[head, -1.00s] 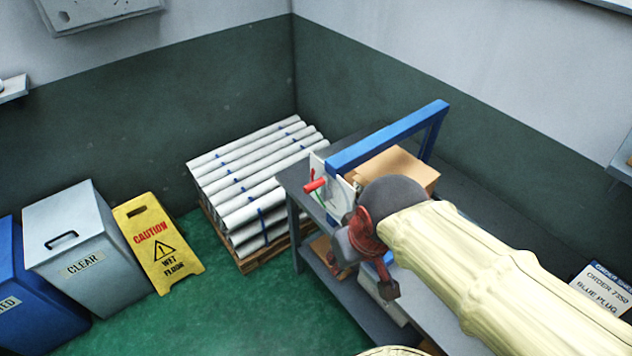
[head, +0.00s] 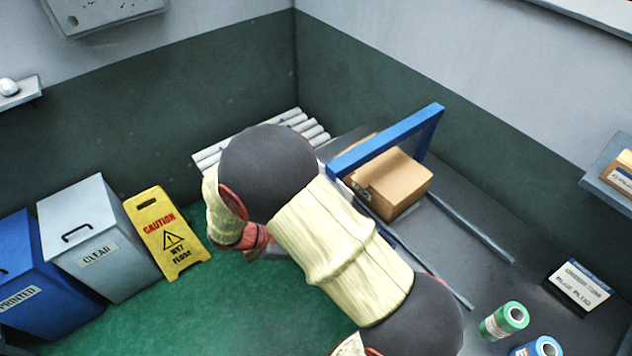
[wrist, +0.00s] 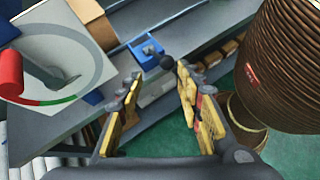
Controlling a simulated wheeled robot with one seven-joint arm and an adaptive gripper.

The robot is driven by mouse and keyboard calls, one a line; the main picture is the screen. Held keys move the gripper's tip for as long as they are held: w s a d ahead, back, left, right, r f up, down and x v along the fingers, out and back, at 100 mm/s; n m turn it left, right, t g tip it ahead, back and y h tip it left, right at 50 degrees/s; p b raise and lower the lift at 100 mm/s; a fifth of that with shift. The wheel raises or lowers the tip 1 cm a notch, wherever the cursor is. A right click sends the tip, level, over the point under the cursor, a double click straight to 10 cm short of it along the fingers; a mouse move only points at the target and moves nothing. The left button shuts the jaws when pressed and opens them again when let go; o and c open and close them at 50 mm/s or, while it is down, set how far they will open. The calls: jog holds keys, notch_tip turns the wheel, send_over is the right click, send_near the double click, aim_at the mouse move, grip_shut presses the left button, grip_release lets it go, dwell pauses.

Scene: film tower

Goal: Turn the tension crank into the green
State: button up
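The tension crank (wrist: 45,77) shows at the left of the wrist view, a dark arm with a red handle (wrist: 10,76). It is in front of a white dial plate (wrist: 95,50) with a grey ring and a green band (wrist: 52,101) along the ring's lower edge. The red handle is at the left, apart from the green band. My gripper (wrist: 160,75) is open and empty, right of the plate and not touching the crank. In the head view my arm hides the crank and dial.
A blue frame (head: 385,143) stands over the grey bench, with a cardboard box (head: 392,185) beneath it. Green (head: 505,320) and blue (head: 540,347) rolls stand on the near right. A yellow caution sign (head: 168,233) and bins stand left. Green floor is open between.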

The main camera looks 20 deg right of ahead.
jog(key=w+a+f+n+t+h, duration=0.1)
jog(key=w+f+n+t+h, duration=0.1)
jog(key=w+n+t+h, duration=0.45)
jog(key=w+a+r+n+t, duration=0.1)
jog(key=w+a+r+n, duration=0.15)
jog(key=w+r, duration=0.5)
jog(key=shift+y, duration=0.45)
jog(key=x, duration=0.3)
jog(key=p+x, duration=0.1)
jog(key=x, duration=0.4)
jog(key=shift+w+d+f+p, duration=0.1)
jog(key=shift+d+f+p, duration=0.2)
jog(key=shift+f, duration=0.1)
jog(key=shift+c, duration=0.4)
jog(key=c, duration=0.7)
grip_shut()
